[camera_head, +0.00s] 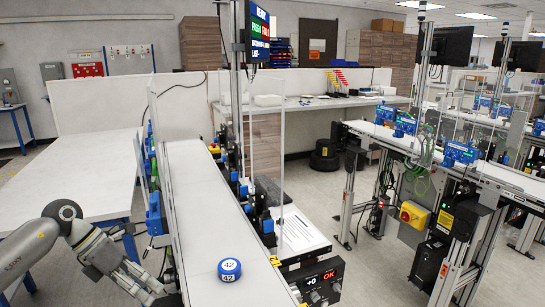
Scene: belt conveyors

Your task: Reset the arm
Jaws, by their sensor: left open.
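My left arm comes in from the lower left corner. Its gripper (160,287) is at the near left edge of the white conveyor belt (192,196), low in the picture. The gripper is open, and I see nothing held in it. Its fingertips are small and partly lost against the belt's side frame. A round blue and white piece marked 42 (229,270) sits on the belt, to the right of the gripper and apart from it. My right gripper is not in view.
A white table (95,165) stands left of the belt. A control box with a red display (320,285) and a clear panel (267,140) stand along the belt's right side. Another conveyor line (430,150) stands further right, with open floor between.

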